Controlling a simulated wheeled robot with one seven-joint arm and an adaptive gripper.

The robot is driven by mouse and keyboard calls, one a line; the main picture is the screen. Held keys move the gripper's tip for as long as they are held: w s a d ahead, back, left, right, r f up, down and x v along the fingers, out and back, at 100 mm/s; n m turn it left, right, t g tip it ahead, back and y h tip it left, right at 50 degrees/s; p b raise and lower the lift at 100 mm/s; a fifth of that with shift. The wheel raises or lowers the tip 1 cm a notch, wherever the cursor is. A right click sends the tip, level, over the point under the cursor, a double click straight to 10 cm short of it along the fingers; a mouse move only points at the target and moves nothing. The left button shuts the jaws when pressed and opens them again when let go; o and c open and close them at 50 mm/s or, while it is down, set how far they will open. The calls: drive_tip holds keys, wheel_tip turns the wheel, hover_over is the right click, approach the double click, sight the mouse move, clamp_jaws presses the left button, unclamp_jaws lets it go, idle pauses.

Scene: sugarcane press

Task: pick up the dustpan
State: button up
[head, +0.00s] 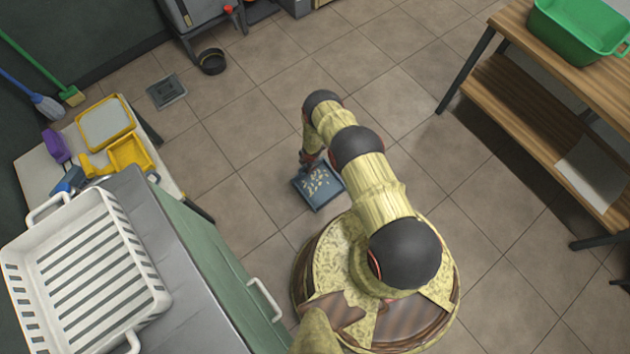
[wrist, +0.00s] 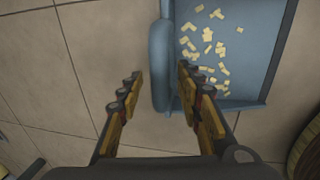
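A blue dustpan (head: 322,203) lies on the tiled floor with several pale yellow bits in it. In the wrist view, the dustpan (wrist: 262,52) fills the upper right, and a thick rounded blue bar runs along its left side. My gripper (wrist: 161,84) is open and empty, its fingers one to each side of the bar's lower part in the picture. I cannot tell whether the fingertips are around the bar or still above it. In the head view, my gripper (head: 309,158) is at the dustpan's far edge, partly hidden by my arm.
A grey-topped green cabinet (head: 190,280) with a white slatted crate (head: 150,268) stands at the lower left. Behind it, a side table holds yellow trays (head: 130,155). A wooden shelf (head: 515,115) with a green tub (head: 575,35) is at the right. Floor around the dustpan is clear.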

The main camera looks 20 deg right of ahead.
drive_tip(key=shift+c, duration=1.1)
clamp_jaws()
